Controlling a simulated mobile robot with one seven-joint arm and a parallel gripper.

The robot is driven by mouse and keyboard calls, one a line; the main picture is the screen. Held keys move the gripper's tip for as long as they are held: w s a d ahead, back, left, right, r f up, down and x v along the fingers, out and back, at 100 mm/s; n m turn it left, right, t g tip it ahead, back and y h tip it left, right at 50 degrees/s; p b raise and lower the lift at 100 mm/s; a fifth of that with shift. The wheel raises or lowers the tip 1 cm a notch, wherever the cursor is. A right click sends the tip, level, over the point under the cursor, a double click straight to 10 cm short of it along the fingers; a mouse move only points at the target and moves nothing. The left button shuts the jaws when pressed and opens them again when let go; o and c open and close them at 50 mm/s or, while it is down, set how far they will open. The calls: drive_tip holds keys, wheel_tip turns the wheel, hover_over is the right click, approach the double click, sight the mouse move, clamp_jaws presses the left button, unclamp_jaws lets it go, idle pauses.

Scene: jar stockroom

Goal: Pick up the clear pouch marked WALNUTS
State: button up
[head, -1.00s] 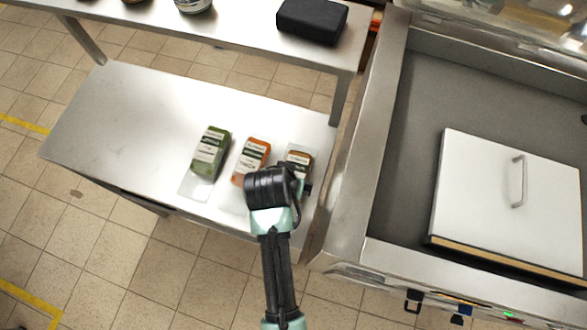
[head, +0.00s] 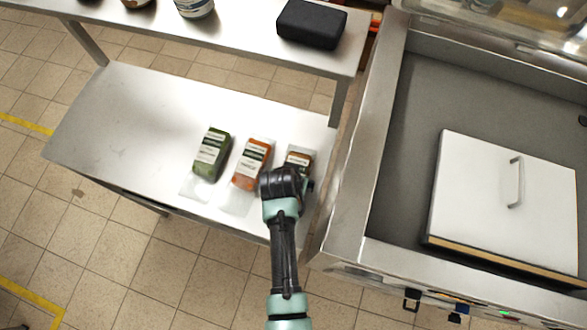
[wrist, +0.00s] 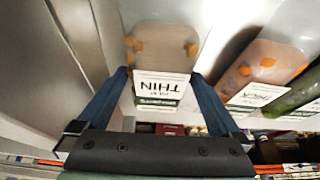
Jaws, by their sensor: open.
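Three labelled clear pouches lie in a row on the lower steel shelf. The rightmost, brownish pouch (head: 300,157) is partly hidden by my gripper (head: 290,182) in the head view. In the wrist view this pouch (wrist: 160,45) shows between my gripper's open blue fingers (wrist: 159,76), with orange bits inside and an upside-down white label. I cannot read WALNUTS on any label. The orange pouch (head: 251,165) lies beside it, also at the right in the wrist view (wrist: 268,62). The green pouch (head: 211,155) is furthest left. Contact between fingers and pouch is unclear.
The lower shelf (head: 120,120) is bare to the left of the pouches. An upper shelf (head: 240,45) behind holds a black case (head: 312,23) and a jar (head: 195,7). A steel basin (head: 400,150) with a white lidded box (head: 480,200) stands close on the right.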

drive_tip(key=c, duration=1.3)
drive_tip(key=shift+w+r, duration=0.1)
drive_tip(key=shift+r, duration=0.15)
